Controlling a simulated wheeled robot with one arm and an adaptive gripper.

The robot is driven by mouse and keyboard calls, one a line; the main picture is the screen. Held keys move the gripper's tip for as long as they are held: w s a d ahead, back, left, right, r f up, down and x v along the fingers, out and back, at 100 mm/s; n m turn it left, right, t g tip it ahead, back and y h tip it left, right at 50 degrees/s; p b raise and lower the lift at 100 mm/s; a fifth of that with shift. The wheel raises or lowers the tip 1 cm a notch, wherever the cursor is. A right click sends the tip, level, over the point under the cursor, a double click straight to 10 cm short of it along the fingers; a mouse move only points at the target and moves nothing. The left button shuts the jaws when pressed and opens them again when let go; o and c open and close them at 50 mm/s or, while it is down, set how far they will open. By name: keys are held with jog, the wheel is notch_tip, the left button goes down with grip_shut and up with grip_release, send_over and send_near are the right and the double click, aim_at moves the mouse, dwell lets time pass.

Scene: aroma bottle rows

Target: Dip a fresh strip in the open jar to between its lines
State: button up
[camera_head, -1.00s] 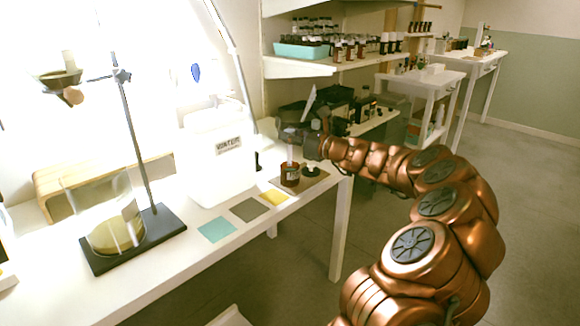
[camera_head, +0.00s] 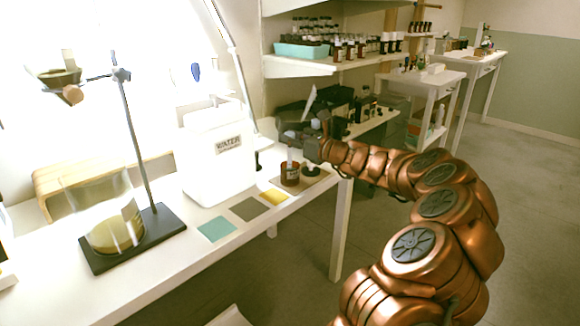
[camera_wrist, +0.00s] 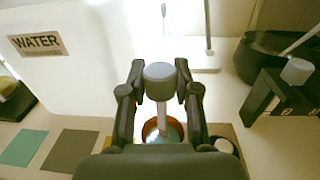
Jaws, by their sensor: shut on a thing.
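The open jar (camera_head: 290,176), brown with a pale label, stands on a small tan mat (camera_head: 318,178) near the table's right end. In the wrist view, the jar's mouth (camera_wrist: 150,128) shows below my gripper. My gripper (camera_head: 300,138) is above the jar, with its fingers (camera_wrist: 161,92) shut on the grey round knob (camera_wrist: 160,72) of a strip. The pale strip (camera_head: 290,155) hangs upright down to the jar's mouth; it also shows in the wrist view (camera_wrist: 162,116). I cannot make out its lines or how deep its tip is.
A black lid (camera_head: 311,170) lies right of the jar. A dark pot (camera_wrist: 262,62) with a white stick and a black stand (camera_wrist: 268,100) with a pale knob are at right. The white WATER container (camera_head: 222,165) is at left. Coloured squares (camera_head: 216,229) lie in front.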

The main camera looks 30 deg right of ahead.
jog(key=shift+f, duration=0.75)
dwell(1.4)
jog(key=shift+r+p, duration=0.1)
jog(key=shift+p, duration=0.2)
dwell(0.5)
jog(key=shift+r+p, duration=2.7)
jog(key=shift+r, duration=0.15)
